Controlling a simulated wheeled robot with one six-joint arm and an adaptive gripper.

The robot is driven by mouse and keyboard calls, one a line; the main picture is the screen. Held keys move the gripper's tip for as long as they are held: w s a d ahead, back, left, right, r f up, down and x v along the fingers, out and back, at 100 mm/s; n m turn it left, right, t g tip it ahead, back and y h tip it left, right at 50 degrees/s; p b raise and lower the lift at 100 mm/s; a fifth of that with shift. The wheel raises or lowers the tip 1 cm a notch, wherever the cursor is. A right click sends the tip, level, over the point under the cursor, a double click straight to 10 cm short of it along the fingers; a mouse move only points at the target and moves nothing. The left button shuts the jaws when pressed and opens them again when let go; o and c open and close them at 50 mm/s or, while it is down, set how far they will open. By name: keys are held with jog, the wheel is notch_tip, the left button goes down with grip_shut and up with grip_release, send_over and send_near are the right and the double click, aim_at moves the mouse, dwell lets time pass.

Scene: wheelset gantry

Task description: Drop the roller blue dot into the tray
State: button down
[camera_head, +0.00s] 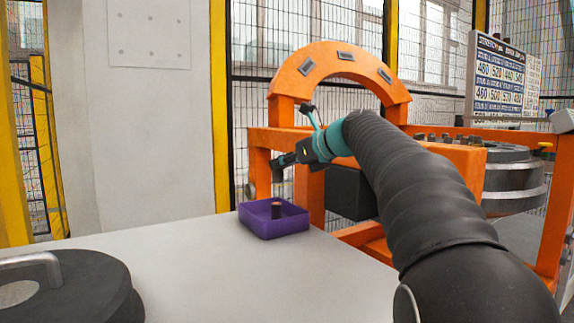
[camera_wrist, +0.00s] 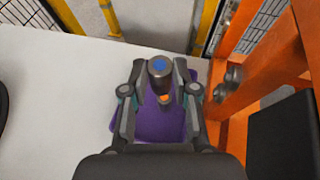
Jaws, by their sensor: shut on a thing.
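My gripper (camera_head: 279,167) is shut on the roller with the blue dot (camera_wrist: 159,67), a dark cylinder with a blue mark on its end face. In the wrist view, my gripper (camera_wrist: 160,78) has a finger on each side of it. The purple tray (camera_head: 272,231) stands on the white table below my gripper, and it also shows in the wrist view (camera_wrist: 156,124). The held roller is above the tray, clear of it. A second roller (camera_head: 276,211) stands upright in the tray. Its orange-marked end (camera_wrist: 166,98) shows beneath the held roller.
An orange gantry frame (camera_head: 340,61) with an arch stands just behind and right of the tray. A dark round lid with a handle (camera_head: 70,287) lies at the table's front left. The white table (camera_head: 210,270) is clear between them. A wheel (camera_head: 513,177) is at right.

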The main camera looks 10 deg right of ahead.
jog(key=shift+f+b, duration=1.5)
jog(key=c, duration=0.8)
grip_release()
jog(key=shift+d, duration=0.1)
jog(key=v, duration=1.2)
